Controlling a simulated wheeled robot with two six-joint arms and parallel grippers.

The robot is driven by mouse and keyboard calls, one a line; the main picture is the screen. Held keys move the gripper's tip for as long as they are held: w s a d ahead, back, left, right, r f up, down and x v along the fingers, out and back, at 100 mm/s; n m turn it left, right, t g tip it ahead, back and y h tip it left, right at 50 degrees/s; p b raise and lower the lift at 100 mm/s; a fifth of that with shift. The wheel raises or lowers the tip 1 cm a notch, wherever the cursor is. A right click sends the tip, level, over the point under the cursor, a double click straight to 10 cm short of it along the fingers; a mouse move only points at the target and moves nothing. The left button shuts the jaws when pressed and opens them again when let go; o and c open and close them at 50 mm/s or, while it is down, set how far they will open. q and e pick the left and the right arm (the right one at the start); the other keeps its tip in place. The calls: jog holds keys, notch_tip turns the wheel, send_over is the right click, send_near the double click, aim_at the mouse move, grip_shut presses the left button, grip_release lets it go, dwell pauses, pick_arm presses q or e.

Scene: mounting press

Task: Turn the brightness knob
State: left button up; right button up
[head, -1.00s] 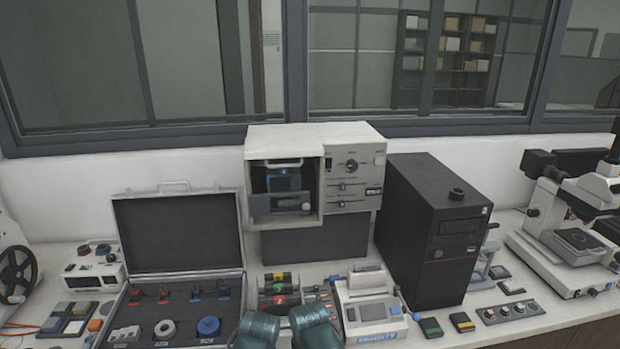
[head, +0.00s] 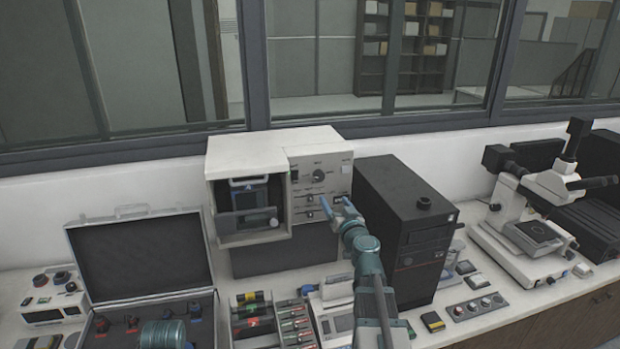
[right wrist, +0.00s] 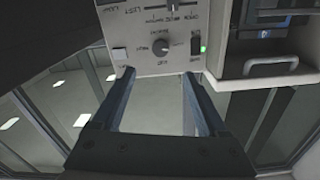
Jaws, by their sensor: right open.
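A round dark knob (head: 318,175) sits on the upper front panel of the pale press unit (head: 262,150). It also shows in the right wrist view (right wrist: 161,46), with a pale pointer mark; the printing there is upside down and too blurred to read surely. My right gripper (head: 336,203) is open and empty in front of the panel, below and right of the knob in the head view. In the right wrist view its two fingers (right wrist: 160,76) point at the panel with the knob between their lines, apart from it. My left gripper is not visible.
Sliders (head: 311,198) sit below the knob. A green light (right wrist: 203,50), a white button (right wrist: 120,53) and a door handle (right wrist: 272,66) are near it. A black tower (head: 400,225) stands close right of my arm. An open case (head: 140,255) is at left.

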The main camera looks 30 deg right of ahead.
aim_at(320, 178)
jog(key=x, duration=1.4)
jog(key=shift+a, duration=0.1)
jog(key=shift+s, duration=0.1)
jog(key=shift+c, duration=0.3)
grip_shut()
